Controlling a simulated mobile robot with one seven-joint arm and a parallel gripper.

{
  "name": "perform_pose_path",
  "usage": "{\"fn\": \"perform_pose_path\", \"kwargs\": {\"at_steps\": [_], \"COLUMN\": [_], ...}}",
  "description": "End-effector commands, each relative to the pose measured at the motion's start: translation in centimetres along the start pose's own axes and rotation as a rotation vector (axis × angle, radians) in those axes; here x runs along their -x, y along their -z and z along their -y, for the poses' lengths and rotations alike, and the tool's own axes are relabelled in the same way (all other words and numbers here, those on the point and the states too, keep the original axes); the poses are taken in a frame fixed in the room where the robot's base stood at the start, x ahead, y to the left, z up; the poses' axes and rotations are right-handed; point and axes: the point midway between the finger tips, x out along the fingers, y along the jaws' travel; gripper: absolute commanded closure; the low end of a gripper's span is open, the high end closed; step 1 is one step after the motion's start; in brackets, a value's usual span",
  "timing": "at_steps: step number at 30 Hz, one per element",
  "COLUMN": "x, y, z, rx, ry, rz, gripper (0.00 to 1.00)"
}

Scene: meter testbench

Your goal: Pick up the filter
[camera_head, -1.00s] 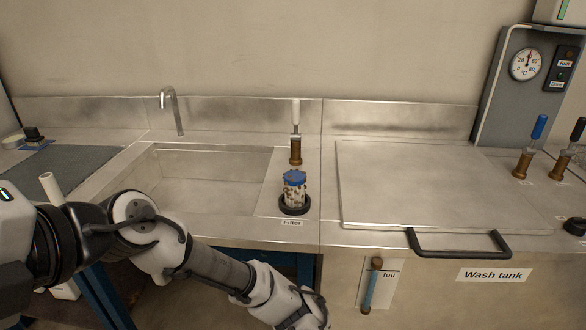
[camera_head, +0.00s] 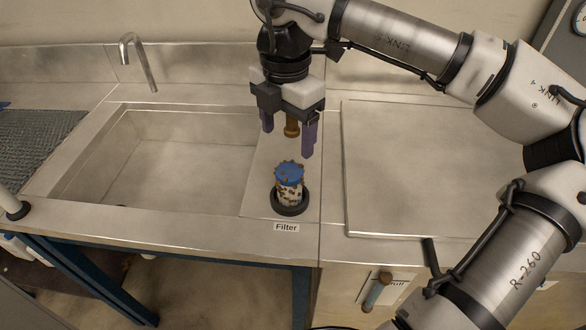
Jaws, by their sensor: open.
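The filter (camera_head: 289,185) is a short white cylinder with brown specks and a blue cap. It stands upright in a black ring holder (camera_head: 290,209) on the steel counter, behind a label reading "Filter". My gripper (camera_head: 288,142) points down above and slightly behind the filter. Its two purple fingers are apart, with nothing held between them. A gap shows between the fingertips and the blue cap.
A sink basin (camera_head: 165,165) with a curved tap (camera_head: 139,60) lies to the left. A flat steel lid (camera_head: 405,165) lies to the right, partly covered by my arm. A lever (camera_head: 377,291) is on the front panel below.

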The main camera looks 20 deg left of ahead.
Motion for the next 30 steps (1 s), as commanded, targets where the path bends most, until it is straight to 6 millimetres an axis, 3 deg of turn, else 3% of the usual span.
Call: {"fn": "perform_pose_path", "kwargs": {"at_steps": [12,20,30], "x": [-7.0,-8.9,-13.2], "y": [-0.1,0.0,-0.1], "z": [0.1,0.1,0.2], "rx": [-0.004,-0.002,-0.003], "ry": [0.004,0.003,0.002], "rz": [-0.001,-0.001,-0.002], "gripper": [0.27,0.27,0.27]}}
